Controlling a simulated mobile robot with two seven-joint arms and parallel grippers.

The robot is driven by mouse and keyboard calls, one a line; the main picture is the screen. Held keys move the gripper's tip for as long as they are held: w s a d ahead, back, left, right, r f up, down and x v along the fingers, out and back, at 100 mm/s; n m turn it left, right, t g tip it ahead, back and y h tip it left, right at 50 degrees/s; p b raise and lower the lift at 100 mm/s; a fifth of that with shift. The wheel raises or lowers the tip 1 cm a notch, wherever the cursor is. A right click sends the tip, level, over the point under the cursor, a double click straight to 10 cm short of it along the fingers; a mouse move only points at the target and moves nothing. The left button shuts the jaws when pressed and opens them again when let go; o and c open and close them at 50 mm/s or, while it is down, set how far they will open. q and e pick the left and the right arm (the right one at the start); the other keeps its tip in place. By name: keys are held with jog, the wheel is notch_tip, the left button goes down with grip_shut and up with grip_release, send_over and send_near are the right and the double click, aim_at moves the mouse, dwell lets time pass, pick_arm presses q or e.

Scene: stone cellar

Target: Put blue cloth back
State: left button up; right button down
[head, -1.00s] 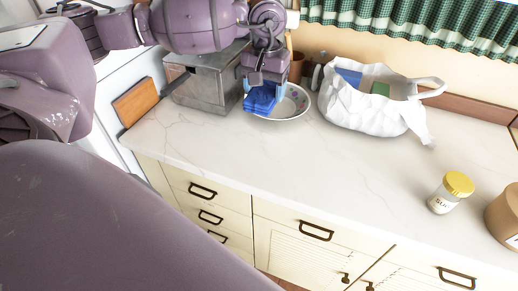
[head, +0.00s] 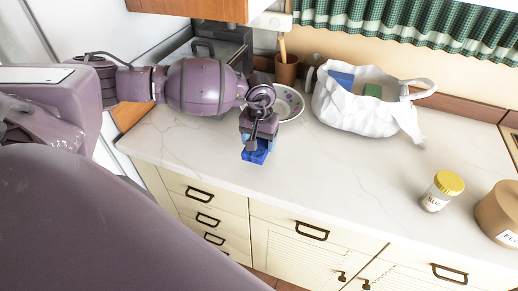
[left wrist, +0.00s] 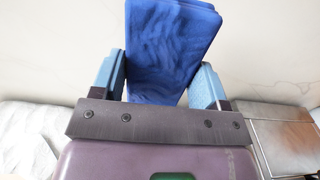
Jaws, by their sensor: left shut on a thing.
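My left gripper (head: 256,146) is shut on the blue cloth (head: 255,156), above the white counter near its front edge. In the left wrist view the folded blue cloth (left wrist: 172,50) sits between the two light-blue fingers of the left gripper (left wrist: 165,75). I cannot tell whether the cloth touches the counter. A white bag (head: 345,112) stands at the back of the counter, with blue and green things showing in its opening. My right gripper is not in view.
A patterned plate (head: 291,103) lies behind my left gripper, partly hidden by it. A brown pot (head: 287,70), a metal box (head: 232,52), a yellow-lidded jar (head: 442,191) and a tan canister (head: 499,212) stand on the counter (head: 330,180). The counter's middle is clear.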

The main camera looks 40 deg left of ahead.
aim_at(259, 142)
pick_arm(q)
notch_tip(259, 142, down, 3)
jog(key=shift+f, duration=0.45)
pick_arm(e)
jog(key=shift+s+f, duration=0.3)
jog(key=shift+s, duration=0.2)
pick_arm(q)
jog(key=shift+f, duration=0.1)
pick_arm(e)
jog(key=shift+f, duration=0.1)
